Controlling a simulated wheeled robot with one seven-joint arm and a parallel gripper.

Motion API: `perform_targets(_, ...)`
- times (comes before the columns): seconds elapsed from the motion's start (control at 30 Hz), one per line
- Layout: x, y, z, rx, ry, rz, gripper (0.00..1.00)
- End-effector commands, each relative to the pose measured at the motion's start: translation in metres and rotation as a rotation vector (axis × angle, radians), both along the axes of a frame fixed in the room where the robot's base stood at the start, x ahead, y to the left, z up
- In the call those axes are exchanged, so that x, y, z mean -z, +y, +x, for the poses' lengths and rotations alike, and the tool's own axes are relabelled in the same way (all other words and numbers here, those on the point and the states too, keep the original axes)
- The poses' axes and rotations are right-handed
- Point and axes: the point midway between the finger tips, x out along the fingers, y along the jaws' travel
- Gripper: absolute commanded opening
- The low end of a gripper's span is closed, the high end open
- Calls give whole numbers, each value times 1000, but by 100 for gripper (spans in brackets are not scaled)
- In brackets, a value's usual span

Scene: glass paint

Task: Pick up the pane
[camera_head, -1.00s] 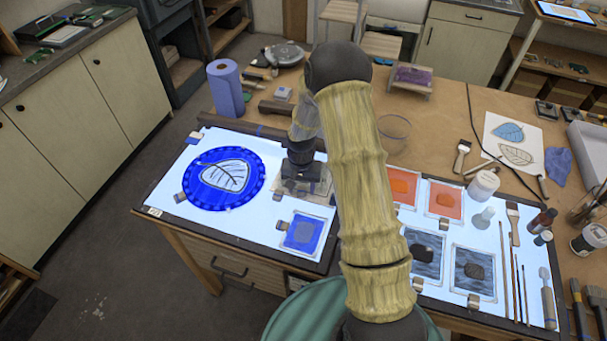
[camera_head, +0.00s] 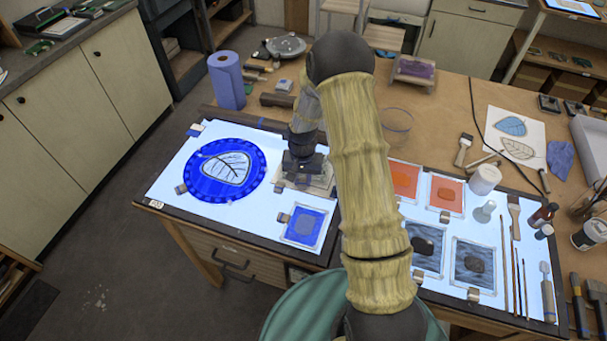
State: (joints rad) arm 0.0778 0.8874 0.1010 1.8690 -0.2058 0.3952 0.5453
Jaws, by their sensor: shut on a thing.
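A clear, pale pane (camera_head: 319,187) is at the middle of the lit white panel, under my gripper (camera_head: 303,178). My gripper points down and is shut on the pane at its upper part. My forearm hides part of the pane's right side. I cannot tell whether the pane is lifted off the panel or still touching it. A small square blue pane (camera_head: 304,226) lies just in front of it. A round blue plate with a leaf drawing (camera_head: 226,172) lies to the left.
Orange panes (camera_head: 446,194) and dark grey panes (camera_head: 473,262) lie on the right lit panel, with brushes (camera_head: 513,213) and jars (camera_head: 485,180) beside them. A blue paper roll (camera_head: 226,82) stands at the back left. A clear bowl (camera_head: 397,124) is behind my arm.

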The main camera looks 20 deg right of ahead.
Motion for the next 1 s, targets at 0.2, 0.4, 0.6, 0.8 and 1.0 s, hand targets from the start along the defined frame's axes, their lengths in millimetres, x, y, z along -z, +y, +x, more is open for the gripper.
perform_targets(0.2,-17,0,1,0,-5,0,0)
perform_targets(0.4,-49,0,1,0,-7,1,0)
perform_targets(0.6,-83,0,1,1,-5,0,0)
perform_targets(0.8,-99,0,0,0,-1,1,0)
perform_targets(1.0,-100,0,0,1,0,1,0)
